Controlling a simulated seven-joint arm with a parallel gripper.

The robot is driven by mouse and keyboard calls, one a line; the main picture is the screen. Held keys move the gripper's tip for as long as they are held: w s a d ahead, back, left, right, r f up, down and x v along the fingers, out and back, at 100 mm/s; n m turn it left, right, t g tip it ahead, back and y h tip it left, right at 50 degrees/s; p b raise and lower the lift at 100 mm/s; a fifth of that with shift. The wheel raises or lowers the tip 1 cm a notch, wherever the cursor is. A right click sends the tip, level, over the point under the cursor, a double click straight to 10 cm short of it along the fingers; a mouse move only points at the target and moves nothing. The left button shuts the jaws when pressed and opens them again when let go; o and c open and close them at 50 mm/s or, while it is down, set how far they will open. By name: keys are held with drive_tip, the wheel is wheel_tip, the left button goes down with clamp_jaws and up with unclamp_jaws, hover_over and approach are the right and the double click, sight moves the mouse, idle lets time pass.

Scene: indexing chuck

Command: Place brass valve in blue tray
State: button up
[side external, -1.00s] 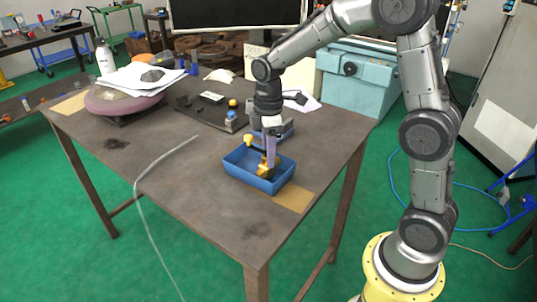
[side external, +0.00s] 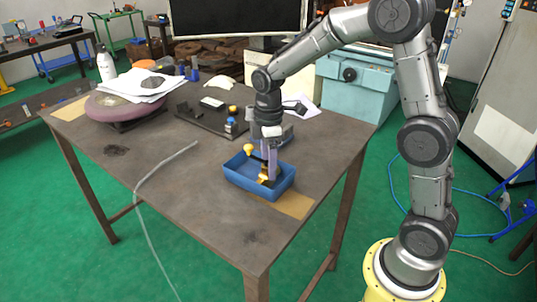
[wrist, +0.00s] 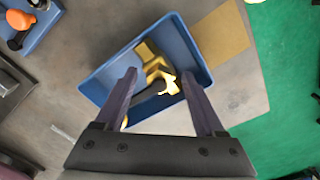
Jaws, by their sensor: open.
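The brass valve (side external: 264,177) is inside the blue tray (side external: 236,176), low between my fingers. In the wrist view the valve (wrist: 154,63) has a yellow body and a dark stem. It lies across the inside of the tray (wrist: 104,79). My gripper (side external: 270,176) points down into the tray. In the wrist view the gripper (wrist: 159,76) is open, with one finger on each side of the valve. Whether a finger touches the valve cannot be told. In the side view a finger hides part of the valve, and a yellow knob shows above the tray's far side.
The tray stands near the table's front right edge, beside a tan patch (side external: 294,206). A second blue tray with an orange piece (wrist: 20,19) shows at top left in the wrist view. A dark fixture (side external: 205,119) stands behind.

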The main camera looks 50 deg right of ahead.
wheel_tip(320, 180, up, 12)
drive_tip(key=s+a+m+t, duration=0.3)
drive_tip(key=s+m, duration=0.7)
drive_tip(key=s, duration=1.2)
drive_tip(key=t, duration=0.2)
drive_tip(key=shift+a+f+t, duration=0.15)
drive_tip(key=shift+f+t, duration=0.15)
drive_tip(key=shift+f, duration=0.05)
